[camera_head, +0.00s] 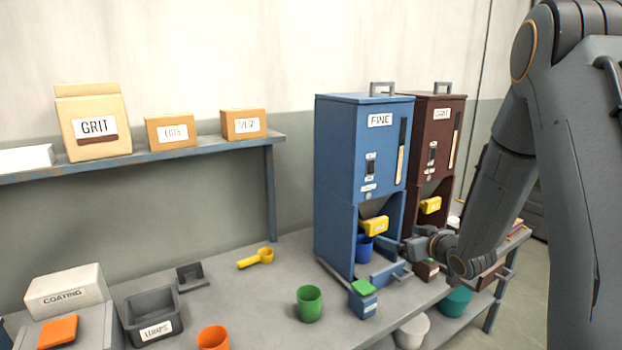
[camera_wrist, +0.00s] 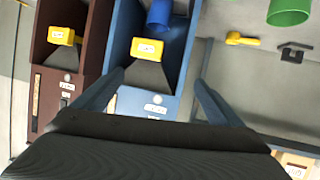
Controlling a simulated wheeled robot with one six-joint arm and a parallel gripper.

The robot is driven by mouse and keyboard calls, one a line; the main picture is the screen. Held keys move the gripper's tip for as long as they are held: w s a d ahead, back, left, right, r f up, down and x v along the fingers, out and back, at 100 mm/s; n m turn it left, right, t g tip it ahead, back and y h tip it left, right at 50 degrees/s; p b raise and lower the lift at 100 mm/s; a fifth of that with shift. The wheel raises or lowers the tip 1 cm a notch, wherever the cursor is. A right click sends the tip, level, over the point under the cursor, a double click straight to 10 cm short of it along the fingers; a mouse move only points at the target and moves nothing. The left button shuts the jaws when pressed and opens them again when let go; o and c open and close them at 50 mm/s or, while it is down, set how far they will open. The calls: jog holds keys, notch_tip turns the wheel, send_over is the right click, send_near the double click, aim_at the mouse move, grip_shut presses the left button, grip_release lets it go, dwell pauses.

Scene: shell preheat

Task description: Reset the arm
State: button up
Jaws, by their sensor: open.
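My arm comes in from the right in the head view, with my gripper (camera_head: 418,246) in front of the lower part of the blue FINE dispenser (camera_head: 335,150). In the wrist view my gripper (camera_wrist: 160,85) has its two fingers wide apart with nothing between them. The yellow tag (camera_wrist: 147,48) of the blue dispenser lies ahead between the fingers. A blue cup (camera_head: 364,247) stands in the blue dispenser's bay, apart from the fingers; it also shows in the wrist view (camera_wrist: 159,14). Part of my gripper is hidden by my wrist in the head view.
A dark red GRIT dispenser (camera_head: 425,130) stands beside the blue one. A green cup (camera_head: 309,304), a small blue box (camera_head: 363,304), an orange cup (camera_head: 213,338), a yellow scoop (camera_head: 256,258) and a grey bin (camera_head: 150,310) are on the bench. A shelf (camera_head: 215,147) holds boxes.

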jog(key=s+a+f+m+g+h+b, duration=0.1)
jog(key=s+g, duration=0.3)
jog(key=s, duration=0.7)
jog(key=s+a+f+m+g+h+b, duration=0.1)
jog(key=s+a+f+m+g+b, duration=0.1)
jog(key=s, duration=0.8)
jog(key=s+a+f+m+g+h+b, duration=0.1)
jog(key=s+a+f+g+b, duration=0.3)
jog(key=s, duration=0.7)
jog(key=shift+s+g+h, duration=0.3)
jog(key=shift+g+h, duration=0.3)
jog(key=shift+g, duration=0.4)
jog(key=shift+d+f, duration=0.1)
jog(key=shift+c, duration=0.2)
